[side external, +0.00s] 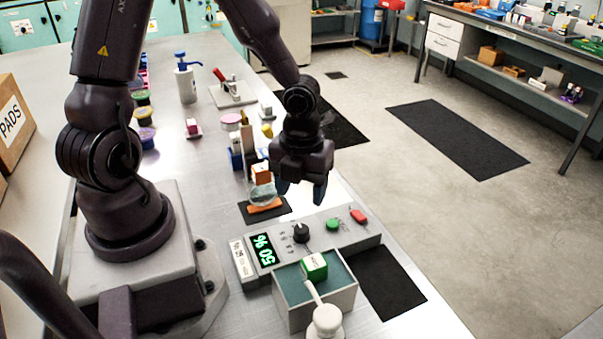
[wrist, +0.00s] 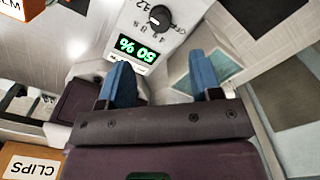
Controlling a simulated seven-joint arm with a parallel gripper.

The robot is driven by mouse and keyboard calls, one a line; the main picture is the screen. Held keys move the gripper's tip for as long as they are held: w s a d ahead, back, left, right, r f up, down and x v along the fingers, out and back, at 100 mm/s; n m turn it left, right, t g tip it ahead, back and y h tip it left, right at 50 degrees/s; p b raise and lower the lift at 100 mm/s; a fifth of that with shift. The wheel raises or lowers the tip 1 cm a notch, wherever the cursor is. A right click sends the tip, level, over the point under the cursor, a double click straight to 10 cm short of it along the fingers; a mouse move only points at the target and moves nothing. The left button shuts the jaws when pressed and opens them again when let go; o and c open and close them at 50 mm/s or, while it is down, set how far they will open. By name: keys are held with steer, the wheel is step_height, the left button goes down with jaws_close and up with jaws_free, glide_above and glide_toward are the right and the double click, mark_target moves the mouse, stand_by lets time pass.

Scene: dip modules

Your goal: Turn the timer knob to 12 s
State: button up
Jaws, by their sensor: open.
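The timer knob (side external: 300,232) is a round black dial on a grey control box (side external: 328,241). It also shows at the top of the wrist view (wrist: 158,16), with small numbers and OFF printed around it; I cannot tell surely where its pointer sits. A green-lit display (side external: 263,248) beside the knob reads 50 %, and it appears upside down in the wrist view (wrist: 137,49). My gripper (side external: 301,191) is open and empty, above the box and apart from the knob. Its blue fingers (wrist: 160,82) stand apart below the display and knob in the wrist view.
A green button (side external: 333,224) and a red button (side external: 359,216) sit beyond the knob. A green-topped box (side external: 340,293) with a green-and-white block (side external: 314,266) and a white-handled tool (side external: 326,318) stands in front. A glass beaker (side external: 262,192) stands behind the control box.

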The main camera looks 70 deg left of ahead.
steer(key=shift+r, duration=1.45)
steer(key=s+a+r+n+y, duration=0.1)
steer(key=s+a+r+n, duration=0.15)
steer(key=n, duration=0.75)
steer(key=s+a+r+n+y, duration=0.1)
steer(key=s+a+r+n, duration=0.15)
steer(key=n, duration=0.75)
steer(key=s+d+r+n+t+h, duration=0.1)
steer(key=d+r+n+t, duration=0.1)
steer(key=r, duration=0.4)
steer(key=s+d+r+n+t+h, duration=0.1)
steer(key=s+d+r+n+t, duration=0.1)
steer(key=r+n, duration=0.3)
step_height(320, 180, up, 2)
steer(key=shift+d+r+t, duration=0.1)
steer(key=shift+d+t, duration=0.4)
steer(key=shift+t, duration=0.3)
